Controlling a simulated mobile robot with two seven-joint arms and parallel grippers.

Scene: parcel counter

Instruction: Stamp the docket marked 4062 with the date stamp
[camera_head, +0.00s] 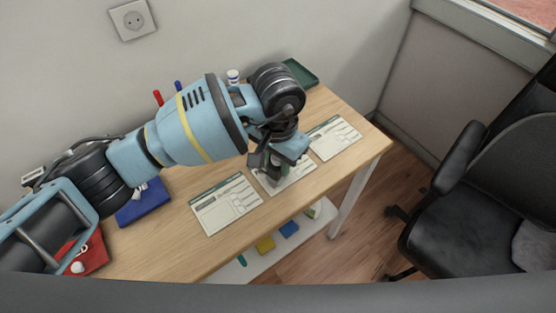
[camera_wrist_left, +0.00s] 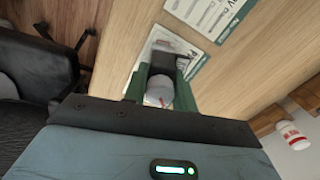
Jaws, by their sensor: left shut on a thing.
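My left gripper (camera_head: 272,168) is low over the middle docket (camera_head: 297,178) in the head view. In the left wrist view my left gripper (camera_wrist_left: 161,92) is shut on the date stamp (camera_wrist_left: 159,91), whose pale round top with a red mark shows between the fingers. The stamp's lower end is hidden, so I cannot tell whether it touches the paper. The left docket (camera_head: 226,204) and the right docket (camera_head: 334,137) lie flat on either side. The docket numbers are too small to read. My right gripper is not in view.
The wooden table (camera_head: 185,245) holds a blue item (camera_head: 143,205), a red item (camera_head: 88,258), a white bottle (camera_head: 233,75) and a green tray (camera_head: 301,72). A shelf below holds small boxes. A black chair (camera_head: 470,200) stands at the right.

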